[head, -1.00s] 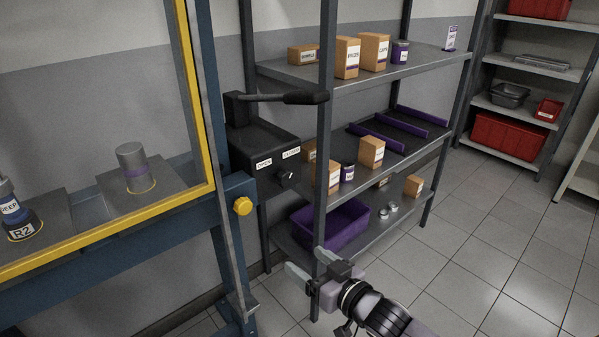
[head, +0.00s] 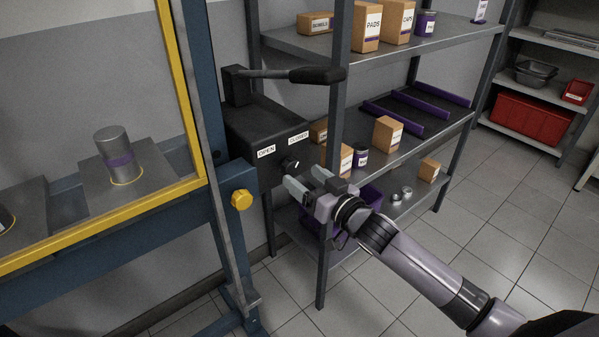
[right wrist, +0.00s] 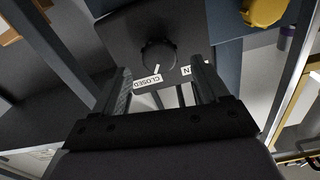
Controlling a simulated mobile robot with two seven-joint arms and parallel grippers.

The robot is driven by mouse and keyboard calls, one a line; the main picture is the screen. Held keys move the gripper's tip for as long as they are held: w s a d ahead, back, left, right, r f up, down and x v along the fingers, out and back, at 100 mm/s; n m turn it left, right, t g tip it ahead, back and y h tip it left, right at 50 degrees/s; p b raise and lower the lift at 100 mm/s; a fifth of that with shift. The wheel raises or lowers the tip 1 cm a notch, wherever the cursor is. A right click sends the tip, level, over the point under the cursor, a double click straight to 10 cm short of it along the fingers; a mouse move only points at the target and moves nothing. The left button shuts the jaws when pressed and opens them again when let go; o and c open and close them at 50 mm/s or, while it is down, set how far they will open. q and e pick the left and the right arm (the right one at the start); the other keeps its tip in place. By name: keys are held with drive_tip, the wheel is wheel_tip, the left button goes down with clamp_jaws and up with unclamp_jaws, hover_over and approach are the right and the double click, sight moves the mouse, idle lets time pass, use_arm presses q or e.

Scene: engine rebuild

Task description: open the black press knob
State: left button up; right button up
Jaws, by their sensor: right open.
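The black press knob (head: 290,165) is on the front of the black control box (head: 262,125), below the white OPEN label (head: 266,152) and CLOSED label (head: 298,138). In the right wrist view the round knob (right wrist: 158,53) has a small white mark on the side toward the CLOSED label (right wrist: 147,82). My right gripper (head: 304,178) is open and empty, just in front of the knob. In the right wrist view its fingers (right wrist: 160,68) are on either side of the line to the knob; no contact is clear. My left gripper is out of view.
A black lever (head: 300,75) sticks out above the box. A shelf post (head: 334,110) stands close right of it, with boxes and a purple bin on the shelves. The blue press frame (head: 232,180) with a yellow knob (head: 241,199) is at left.

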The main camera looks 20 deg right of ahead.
sight(294, 170)
drive_tip(key=shift+x, duration=1.5)
drive_tip(key=c, duration=1.1)
drive_tip(key=shift+o, duration=0.2)
